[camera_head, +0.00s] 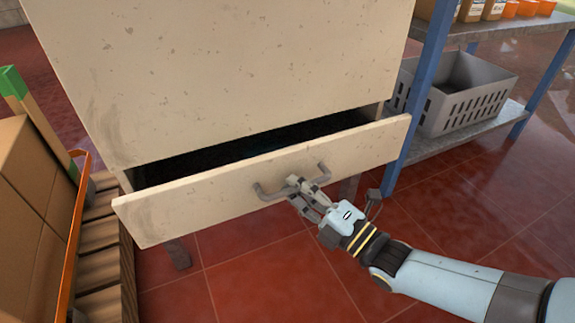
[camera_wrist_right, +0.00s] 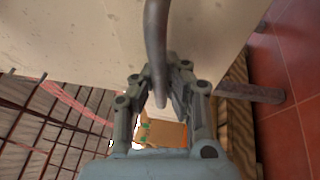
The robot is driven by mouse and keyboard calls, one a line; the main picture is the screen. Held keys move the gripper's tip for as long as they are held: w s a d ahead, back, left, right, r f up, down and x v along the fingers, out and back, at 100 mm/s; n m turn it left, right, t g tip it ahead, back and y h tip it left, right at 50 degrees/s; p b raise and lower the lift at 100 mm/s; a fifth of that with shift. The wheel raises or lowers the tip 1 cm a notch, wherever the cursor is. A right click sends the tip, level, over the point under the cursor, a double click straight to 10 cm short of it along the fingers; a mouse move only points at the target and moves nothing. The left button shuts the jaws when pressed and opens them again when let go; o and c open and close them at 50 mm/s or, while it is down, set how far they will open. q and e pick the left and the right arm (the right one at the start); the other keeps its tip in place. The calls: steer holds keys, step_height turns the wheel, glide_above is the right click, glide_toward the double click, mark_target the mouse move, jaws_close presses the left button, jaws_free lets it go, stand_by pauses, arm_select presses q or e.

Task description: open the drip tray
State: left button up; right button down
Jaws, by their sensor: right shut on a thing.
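The drip tray (camera_head: 210,205) is a cream, drawer-like tray under a large cream cabinet panel (camera_head: 220,70). It stands partly pulled out, with a dark gap behind its front. A grey bar handle (camera_head: 265,196) is fixed to its front. My right gripper (camera_head: 300,188) is shut on this handle. In the right wrist view the handle (camera_wrist_right: 157,50) runs down between the fingers of the right gripper (camera_wrist_right: 160,88). The inside of the tray is mostly hidden in shadow. My left gripper does not show in either view.
Cardboard boxes (camera_head: 25,200) stand on a wooden pallet (camera_head: 105,235) at the left, close to the tray's left end. A blue-posted shelf (camera_head: 425,80) with a grey crate (camera_head: 460,92) stands at the right. The red tiled floor (camera_head: 250,270) in front is clear.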

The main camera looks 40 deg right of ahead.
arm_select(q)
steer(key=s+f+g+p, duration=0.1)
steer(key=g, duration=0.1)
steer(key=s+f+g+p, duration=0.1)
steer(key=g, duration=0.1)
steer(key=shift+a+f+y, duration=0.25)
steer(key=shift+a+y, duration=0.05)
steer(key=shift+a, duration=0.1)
arm_select(e)
steer(key=s+a, duration=0.4)
steer(key=s, duration=1.2)
steer(key=shift+s, duration=0.15)
steer(key=shift+r, duration=0.1)
steer(key=c, duration=1.3)
jaws_free()
steer(key=shift+c, duration=0.2)
steer(key=shift+s, duration=0.1)
steer(key=v, duration=1.2)
